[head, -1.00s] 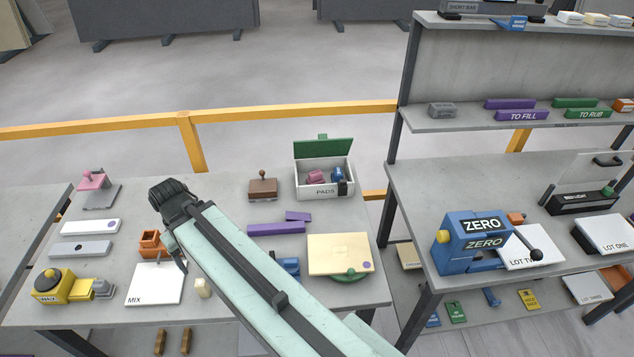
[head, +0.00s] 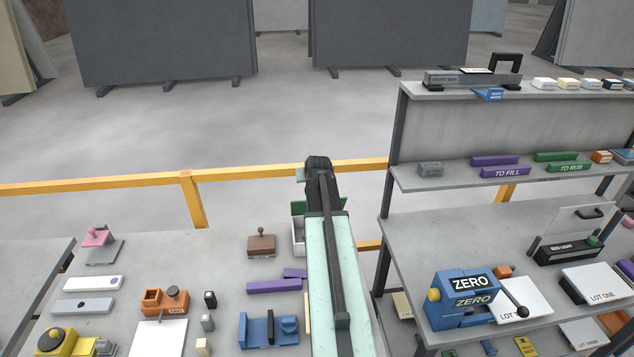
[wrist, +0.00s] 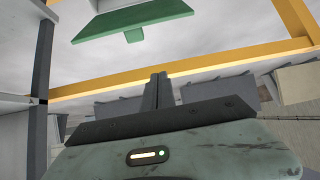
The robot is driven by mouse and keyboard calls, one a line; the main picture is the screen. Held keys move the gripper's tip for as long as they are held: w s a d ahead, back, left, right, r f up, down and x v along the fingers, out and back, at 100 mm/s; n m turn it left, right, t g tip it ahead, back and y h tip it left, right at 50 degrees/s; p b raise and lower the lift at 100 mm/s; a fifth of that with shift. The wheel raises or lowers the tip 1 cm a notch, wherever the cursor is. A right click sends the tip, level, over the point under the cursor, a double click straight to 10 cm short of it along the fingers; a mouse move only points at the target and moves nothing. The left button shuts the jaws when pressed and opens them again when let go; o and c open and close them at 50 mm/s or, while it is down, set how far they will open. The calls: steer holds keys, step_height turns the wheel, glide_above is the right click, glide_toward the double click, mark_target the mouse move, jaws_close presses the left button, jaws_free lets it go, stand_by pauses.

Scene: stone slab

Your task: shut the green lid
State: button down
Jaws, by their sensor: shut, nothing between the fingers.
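The green lid (head: 298,207) stands raised at the back of the white box (head: 297,238) in the head view. My arm covers most of the lid and box. In the wrist view the lid's green panel (wrist: 130,20) shows at the top, with a small tab on its edge. My gripper (head: 318,166) is raised above and in front of the box in the head view, its fingers hidden there. In the wrist view the gripper (wrist: 158,88) has its fingers together and empty, apart from the lid.
A brown block with a knob (head: 261,244) stands left of the box, and purple bars (head: 275,286) lie nearer. The grey shelf unit (head: 392,200) rises close on the right. A yellow rail (head: 240,178) runs behind the table.

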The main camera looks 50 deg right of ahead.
steer(key=shift+w+d+f+b, duration=0.15)
steer(key=shift+d+f+b, duration=0.6)
steer(key=shift+f+b, duration=0.7)
steer(key=shift+w+d+f+b, duration=0.2)
steer(key=shift+d+f+b, duration=0.6)
steer(key=shift+f+b, duration=0.6)
steer(key=shift+w+d+f+b, duration=0.15)
steer(key=shift+d+f+b, duration=0.6)
steer(key=shift+f+b, duration=0.7)
steer(key=shift+r, duration=0.1)
